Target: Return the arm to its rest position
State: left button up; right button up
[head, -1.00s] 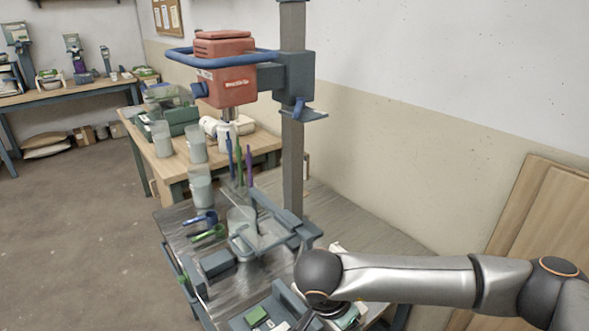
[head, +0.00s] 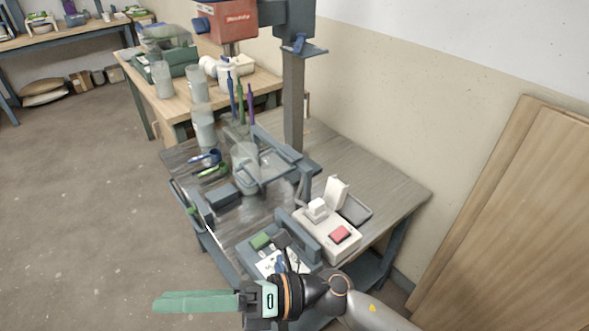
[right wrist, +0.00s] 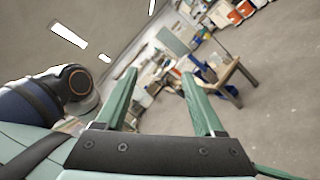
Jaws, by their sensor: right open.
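My right gripper (head: 200,301) is in front of the near edge of the table in the head view, its green fingers pointing left. In the right wrist view its two fingers (right wrist: 160,98) stand wide apart with nothing between them. It is open and touches no object that I can see. My right arm (head: 350,305) comes in from the lower right. My left gripper is not in view.
A grey worktable (head: 385,185) holds a mixer stand (head: 293,100), a clear bucket (head: 245,160), a white box with a red button (head: 338,236) and a grey tray (head: 245,252). Wooden boards (head: 520,200) lean on the right wall. Open floor (head: 90,220) lies left.

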jog(key=w+d+m+t+y, duration=0.1)
jog(key=w+d+m+t, duration=0.55)
jog(key=m+t, duration=0.65)
jog(key=w+d+f+m+t+h, duration=0.3)
jog(key=d+f+m+h, duration=0.25)
jog(key=m, duration=0.35)
jog(key=w+d+f+m+t+h, duration=0.45)
jog(key=f+m+h, duration=0.2)
jog(key=m, duration=0.25)
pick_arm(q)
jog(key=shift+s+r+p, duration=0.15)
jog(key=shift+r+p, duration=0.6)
pick_arm(e)
jog(key=s+d+f+m+g+h, duration=0.3)
jog(key=s+d+f+m, duration=0.3)
jog(key=f, duration=0.4)
jog(key=s+d+f+m+g+h, duration=0.3)
jog(key=s+d+f+m+g, duration=0.1)
jog(key=s+d+f, duration=0.4)
jog(key=shift+s+d+f+m+g+h, duration=0.35)
jog(key=shift+d+f+m, duration=0.2)
jog(key=shift+f+m, duration=0.4)
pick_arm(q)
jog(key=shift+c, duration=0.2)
pick_arm(e)
jog(key=shift+w, duration=0.1)
